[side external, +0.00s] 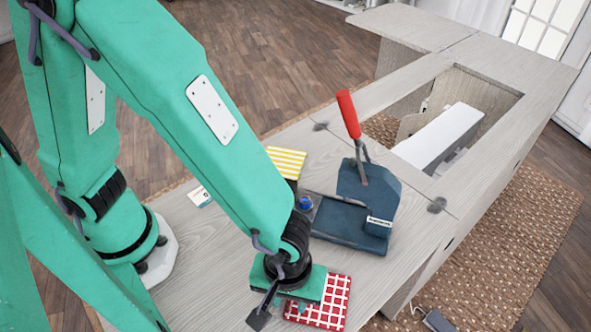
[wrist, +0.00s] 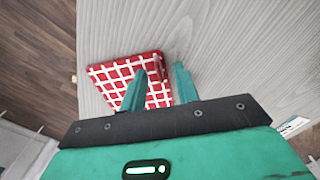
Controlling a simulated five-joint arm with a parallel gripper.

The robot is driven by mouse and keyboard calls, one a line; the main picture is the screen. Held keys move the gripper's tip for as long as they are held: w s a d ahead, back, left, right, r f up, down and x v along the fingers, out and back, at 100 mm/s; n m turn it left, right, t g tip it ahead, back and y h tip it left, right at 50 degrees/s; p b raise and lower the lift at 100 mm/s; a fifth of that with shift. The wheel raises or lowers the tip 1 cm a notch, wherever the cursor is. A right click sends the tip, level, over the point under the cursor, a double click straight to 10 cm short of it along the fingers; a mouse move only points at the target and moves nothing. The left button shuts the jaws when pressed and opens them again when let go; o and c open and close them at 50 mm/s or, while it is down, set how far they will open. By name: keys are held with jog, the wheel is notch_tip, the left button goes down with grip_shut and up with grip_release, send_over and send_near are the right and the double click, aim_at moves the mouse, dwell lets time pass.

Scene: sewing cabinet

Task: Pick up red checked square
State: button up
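The red checked square (side external: 332,306), red with white grid lines, lies flat on the grey wood cabinet top near its front edge. In the wrist view the square (wrist: 112,74) lies ahead of my gripper (wrist: 160,70), mostly to the left. The two green fingers are apart. The left finger overlaps the square in the picture, and the right finger is just past its right edge. Part of the square shows between them. In the side view my gripper is above the square's left part and hides some of it. I cannot tell whether the fingers touch it.
A dark blue press with a red handle (side external: 348,113) stands behind the square. A yellow striped block (side external: 287,161) and a small blue round item (side external: 305,202) are near it. A white sewing machine (side external: 440,136) sits in the cabinet opening. Bare cabinet top (wrist: 235,45) lies right of the square.

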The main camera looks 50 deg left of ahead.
grip_shut()
jog(key=shift+r, duration=0.1)
dwell(0.4)
notch_tip(320, 180, up, 10)
dwell(0.7)
dwell(0.5)
